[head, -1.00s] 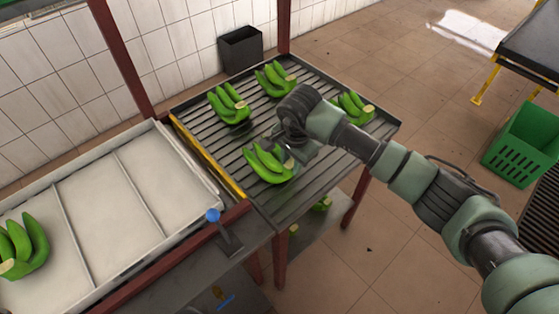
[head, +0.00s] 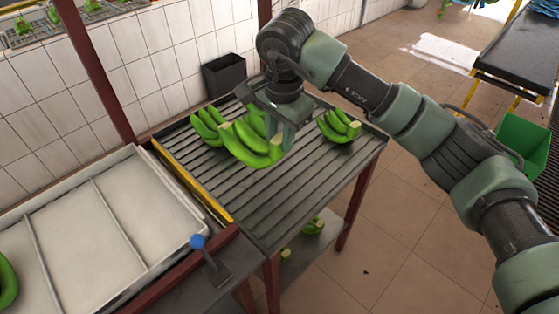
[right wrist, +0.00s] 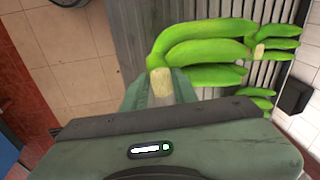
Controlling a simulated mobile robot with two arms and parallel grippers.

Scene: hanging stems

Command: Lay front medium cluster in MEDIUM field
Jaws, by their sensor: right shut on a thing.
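My right gripper (head: 281,136) is shut on the stem end of a green banana cluster (head: 246,147) and holds it above the slatted table (head: 303,185). In the right wrist view the cut stem of the held cluster (right wrist: 205,50) sits between the fingers (right wrist: 160,92). The white tray (head: 126,233) stands at the left, split by thin dividers; no field label is readable. A green cluster (head: 7,282) lies in its leftmost visible part, cut by the frame edge. The visible middle and right fields are empty. My left gripper is not in view.
Other clusters lie on the slatted table, at left (head: 208,126) and right (head: 338,127); one behind is partly hidden. A red post (head: 98,70) rises behind.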

